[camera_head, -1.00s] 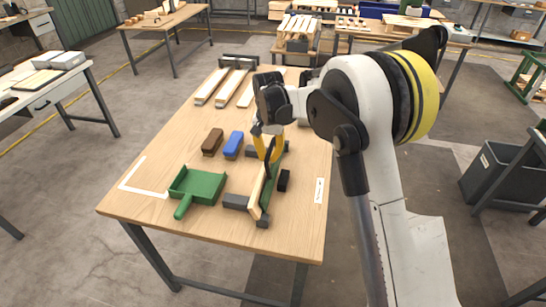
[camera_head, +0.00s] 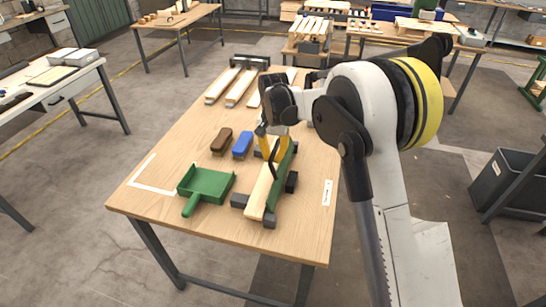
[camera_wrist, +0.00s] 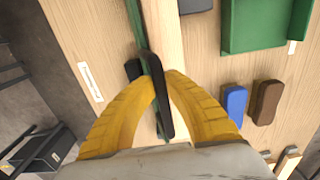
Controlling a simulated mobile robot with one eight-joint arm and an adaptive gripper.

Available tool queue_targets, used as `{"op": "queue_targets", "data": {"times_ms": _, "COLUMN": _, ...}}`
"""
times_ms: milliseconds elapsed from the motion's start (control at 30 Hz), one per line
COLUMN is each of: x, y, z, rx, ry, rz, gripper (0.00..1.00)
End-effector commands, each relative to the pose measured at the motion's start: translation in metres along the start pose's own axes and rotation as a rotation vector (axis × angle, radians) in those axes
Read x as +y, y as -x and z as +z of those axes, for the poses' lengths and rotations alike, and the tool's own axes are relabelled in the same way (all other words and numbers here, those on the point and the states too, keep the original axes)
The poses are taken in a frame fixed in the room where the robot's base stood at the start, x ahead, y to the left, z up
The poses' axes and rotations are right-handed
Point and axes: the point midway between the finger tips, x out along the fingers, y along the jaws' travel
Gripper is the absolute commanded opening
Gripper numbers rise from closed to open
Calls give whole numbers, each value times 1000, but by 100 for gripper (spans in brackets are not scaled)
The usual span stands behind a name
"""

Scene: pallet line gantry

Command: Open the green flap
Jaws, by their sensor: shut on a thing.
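The green flap (camera_head: 284,179) is a long narrow panel along the right side of a pale wooden strip (camera_head: 261,192), on a fixture with black blocks at its ends and sides. It also shows edge-on as a thin green strip in the wrist view (camera_wrist: 135,18). A black bar handle (camera_wrist: 155,88) is on the flap. My gripper (camera_head: 271,157) has yellow fingers, which close around this handle in the wrist view (camera_wrist: 165,85). The fingers hide part of the flap and handle. I cannot tell the flap's exact angle.
A green dustpan (camera_head: 206,184), a blue brush (camera_head: 242,145) and a brown brush (camera_head: 221,140) lie left of the fixture. White-topped boards (camera_head: 240,88) lie at the back of the table (camera_head: 150,208). A grey bin (camera_head: 504,180) stands right, on the floor.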

Motion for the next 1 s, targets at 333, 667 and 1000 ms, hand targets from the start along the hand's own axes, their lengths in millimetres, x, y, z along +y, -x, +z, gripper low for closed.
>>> {"op": "queue_targets", "data": {"times_ms": 333, "x": 0, "y": 1, "z": 0, "rx": 1, "ry": 0, "rz": -1, "gripper": 23}}
{"op": "queue_targets", "data": {"times_ms": 667, "x": 0, "y": 42, "z": 0, "rx": 1, "ry": 0, "rz": -1, "gripper": 23}}
{"op": "queue_targets", "data": {"times_ms": 1000, "x": 0, "y": 109, "z": 0, "rx": 1, "ry": 0, "rz": -1, "gripper": 23}}
